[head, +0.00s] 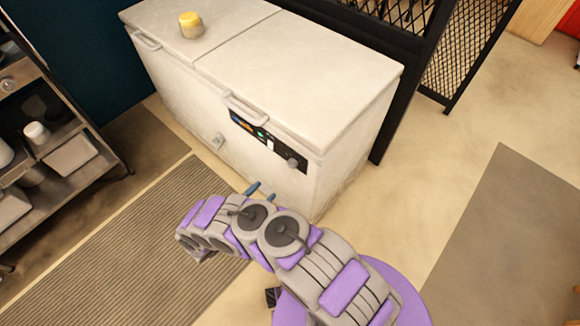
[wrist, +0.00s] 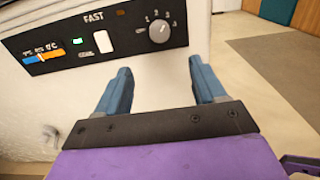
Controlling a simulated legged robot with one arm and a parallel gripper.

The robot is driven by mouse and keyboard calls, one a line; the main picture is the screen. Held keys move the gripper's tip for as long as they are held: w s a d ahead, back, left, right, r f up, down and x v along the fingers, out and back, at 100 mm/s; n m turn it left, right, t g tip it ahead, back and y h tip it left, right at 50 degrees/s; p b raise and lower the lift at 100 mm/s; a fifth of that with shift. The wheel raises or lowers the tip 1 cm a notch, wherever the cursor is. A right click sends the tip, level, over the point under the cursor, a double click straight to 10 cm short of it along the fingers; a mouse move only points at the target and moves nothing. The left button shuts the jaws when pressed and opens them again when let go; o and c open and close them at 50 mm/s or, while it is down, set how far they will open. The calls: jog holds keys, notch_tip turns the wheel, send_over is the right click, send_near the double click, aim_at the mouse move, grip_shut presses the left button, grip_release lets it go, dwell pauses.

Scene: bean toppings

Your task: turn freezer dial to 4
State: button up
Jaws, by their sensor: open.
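The grey freezer dial (head: 292,163) is at the panel's right end. In the wrist view the dial (wrist: 159,31) has small numbers around it, too blurred to read surely. My gripper (wrist: 158,80) is open and empty, its two blue fingers apart and pointing toward the panel. The dial lies beyond the fingertips, slightly above the gap between them, and no contact shows. In the head view my fingertips (head: 259,190) are left of and below the dial.
A yellow-topped jar (head: 191,24) stands on the freezer lid. A metal shelf unit (head: 60,150) is at left, and a black mesh partition (head: 465,45) stands behind at right. A striped mat (head: 130,245) covers floor at left. Open floor lies right of the freezer.

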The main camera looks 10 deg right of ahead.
aim_at(290, 166)
jog(key=shift+b+x, duration=1.2)
jog(key=shift+x, duration=6.4)
jog(key=shift+w, duration=0.1)
jog(key=c, duration=1.1)
